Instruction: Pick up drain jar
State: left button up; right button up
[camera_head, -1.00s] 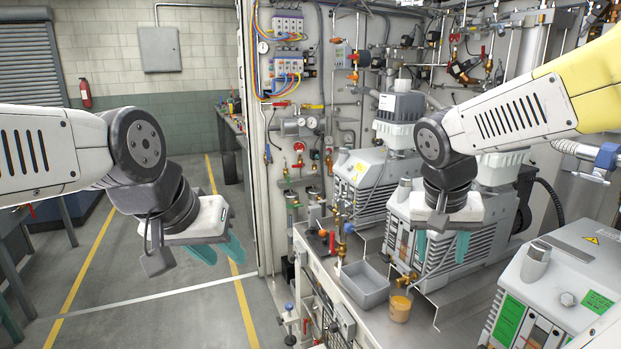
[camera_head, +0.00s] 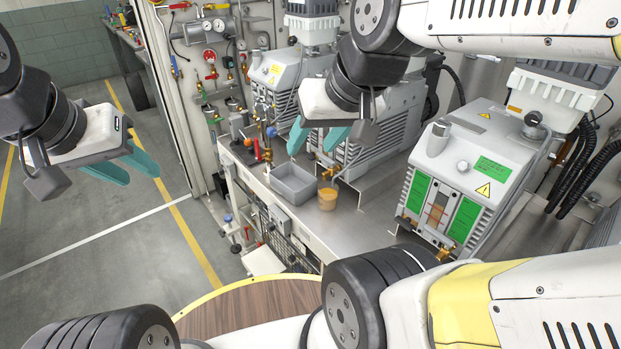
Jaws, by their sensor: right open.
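The drain jar (camera_head: 327,199), a small jar with amber contents, stands on the metal bench below a brass drain valve (camera_head: 328,172). My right gripper (camera_head: 316,139) is above and slightly behind-left of the jar in the picture, with its teal fingers apart and empty. My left gripper (camera_head: 141,169) hangs over the floor at the left, well away from the bench. Its teal fingers show with a gap between them and nothing in it.
A grey open tray (camera_head: 294,183) sits just left of the jar. Vacuum pumps stand behind (camera_head: 392,112) and to the right (camera_head: 466,176). The metal bench top (camera_head: 352,226) is bare in front of the jar.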

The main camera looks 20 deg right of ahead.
aim_at(328, 197)
jog(key=j, duration=0.3)
jog(key=i+j, duration=0.1)
jog(key=j, duration=0.2)
jog(key=j+z, duration=1)
jog(key=j, duration=0.15)
jog(key=z, duration=0.65)
